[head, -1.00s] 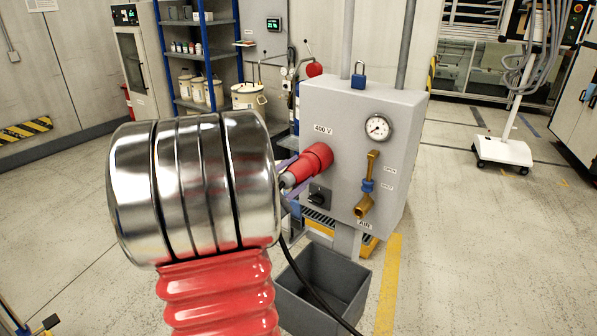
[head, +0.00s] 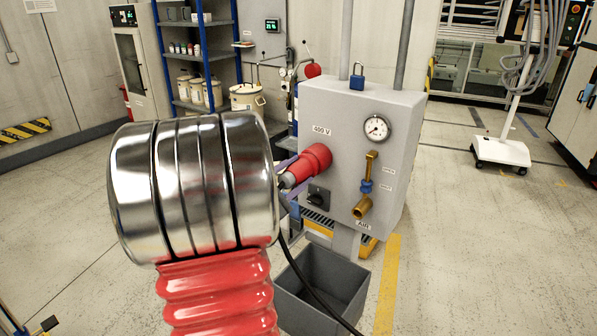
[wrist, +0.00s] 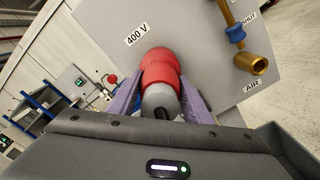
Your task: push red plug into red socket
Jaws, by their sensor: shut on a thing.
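The red socket (head: 318,157) sticks out of the grey box's front under the 400 V label. In the wrist view the socket (wrist: 160,60) is straight ahead. The red plug (wrist: 160,77) has a grey rear body with a dark cable end. It is lined up with the socket and its red front meets it; how deep it sits I cannot tell. My gripper (wrist: 160,86) is shut on the plug, one purple finger on each side.
The grey box (head: 342,118) also carries a gauge (head: 377,128), a black switch (head: 318,197), a brass air fitting (head: 363,207) and a blue padlock (head: 358,77). A black cable (head: 316,292) hangs over an open grey bin (head: 353,308) below.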

